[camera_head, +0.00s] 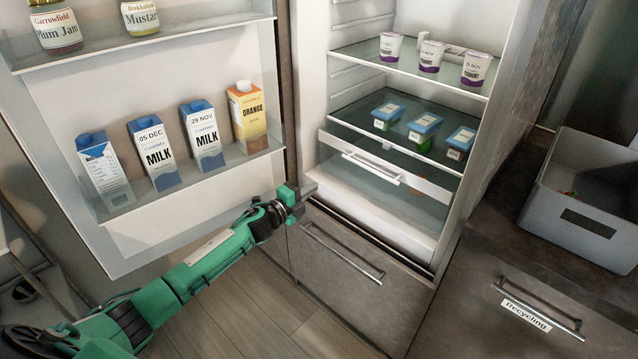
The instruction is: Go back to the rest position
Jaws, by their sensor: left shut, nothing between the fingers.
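My left arm is green and comes in from the lower left. Its gripper (296,200) is shut and empty, close to the hinge-side lower corner of the open fridge door and above the drawer front. I cannot tell whether it touches the fridge. The fridge door (150,238) stands wide open at the left, and the fridge inside shows to its right. My right gripper is not in view.
The door shelf holds milk cartons (154,152) and an orange carton (247,117). Yogurt cups (431,56) and blue-lidded boxes (425,125) stand inside. A grey bin (590,215) sits on the counter at right. Drawer handles (343,253) stick out below. Floor shows at the bottom.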

